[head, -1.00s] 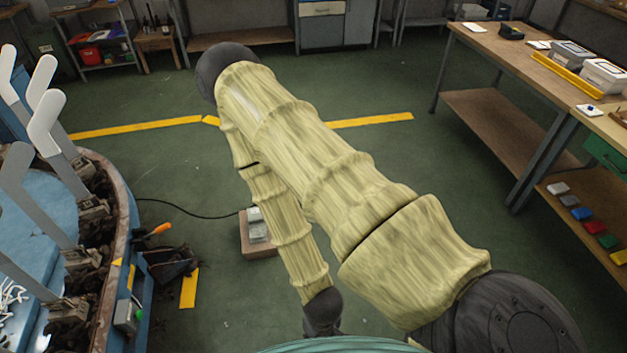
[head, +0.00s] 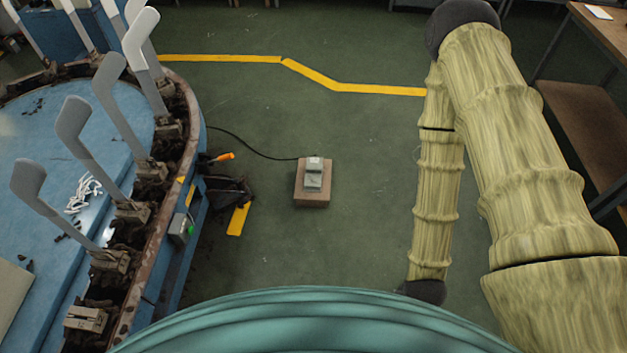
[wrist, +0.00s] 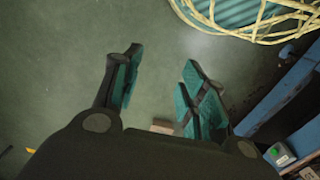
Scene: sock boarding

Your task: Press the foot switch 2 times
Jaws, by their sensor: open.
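The foot switch (head: 314,173) is a small grey pedal on a brown block (head: 312,199) on the green floor, in the middle of the head view. A black cable runs from it to the left toward the machine. My gripper (wrist: 158,90) shows in the wrist view with its two teal-padded fingers spread apart and nothing between them. A small brown piece, likely the block, shows just below the fingers in the wrist view, mostly hidden by the gripper. In the head view my arm is at the right, clear of the switch, and the gripper itself is hidden.
A round blue machine (head: 50,150) with upright grey paddle-shaped boards (head: 85,130) stands at the left. A dark dustpan-like item (head: 228,190) and a yellow floor mark (head: 238,219) lie beside it. A workbench (head: 590,110) is at the right. Floor around the switch is clear.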

